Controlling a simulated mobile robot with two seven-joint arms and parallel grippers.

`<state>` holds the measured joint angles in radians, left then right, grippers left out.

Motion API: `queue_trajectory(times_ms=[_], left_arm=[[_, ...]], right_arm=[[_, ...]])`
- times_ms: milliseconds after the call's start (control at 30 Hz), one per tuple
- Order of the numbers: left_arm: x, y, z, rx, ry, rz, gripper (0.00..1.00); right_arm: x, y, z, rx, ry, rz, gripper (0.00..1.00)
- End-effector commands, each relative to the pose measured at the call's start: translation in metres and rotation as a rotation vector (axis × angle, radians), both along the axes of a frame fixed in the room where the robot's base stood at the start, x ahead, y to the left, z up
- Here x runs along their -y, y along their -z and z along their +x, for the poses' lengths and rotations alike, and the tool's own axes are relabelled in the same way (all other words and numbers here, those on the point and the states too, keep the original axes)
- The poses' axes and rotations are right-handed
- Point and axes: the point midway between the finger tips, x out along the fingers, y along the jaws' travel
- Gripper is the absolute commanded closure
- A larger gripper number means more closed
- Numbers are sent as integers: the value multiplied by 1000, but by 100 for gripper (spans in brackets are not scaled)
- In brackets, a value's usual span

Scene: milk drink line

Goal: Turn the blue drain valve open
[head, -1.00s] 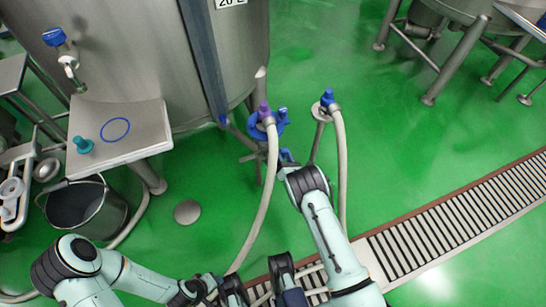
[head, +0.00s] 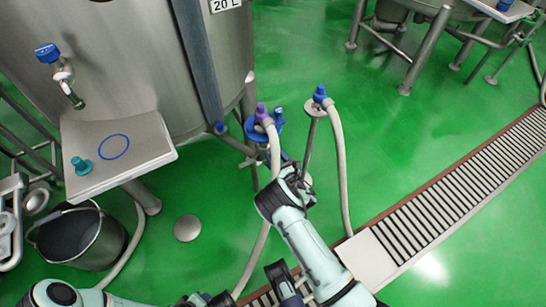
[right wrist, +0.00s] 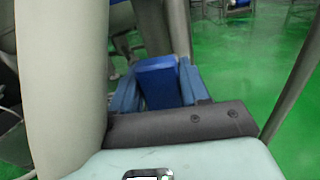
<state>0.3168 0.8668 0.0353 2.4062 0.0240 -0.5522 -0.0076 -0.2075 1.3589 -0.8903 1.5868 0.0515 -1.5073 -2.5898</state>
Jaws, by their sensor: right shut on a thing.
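The blue drain valve's handle (right wrist: 158,82) shows as a blue block between the fingers of my right gripper (right wrist: 157,92) in the right wrist view. The gripper is shut on it. In the head view my right gripper (head: 289,162) is low beside the tank, just below the blue and purple hose fittings, and it mostly hides the handle. The valve's body and how far it is turned cannot be made out. My left gripper (head: 215,299) is at the bottom edge of the head view, cut off and away from the valve; its jaws cannot be read.
The steel tank (head: 120,60) stands behind. A hose with a purple fitting (head: 262,112) and one with a blue cap (head: 320,94) hang close to my right arm. A bucket (head: 80,238) is at left, a floor grate (head: 440,205) at right.

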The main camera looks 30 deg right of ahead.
Motion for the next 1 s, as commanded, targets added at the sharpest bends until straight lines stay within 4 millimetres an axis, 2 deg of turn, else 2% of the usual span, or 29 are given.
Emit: queue_trajectory(times_ms=[667,700,733,767,1000], left_arm=[[-1,2,3,8,-3,3,57],[-1,2,3,8,-3,3,57],[-1,2,3,8,-2,3,57],[-1,2,3,8,-2,3,57],[-1,2,3,7,-3,3,57]], right_arm=[[-1,1,0,1,-5,-68,100],[-1,1,0,1,-5,-67,48],[-1,1,0,0,-5,-67,38],[-1,1,0,-1,-5,-66,34],[0,1,0,0,-2,-64,34]])
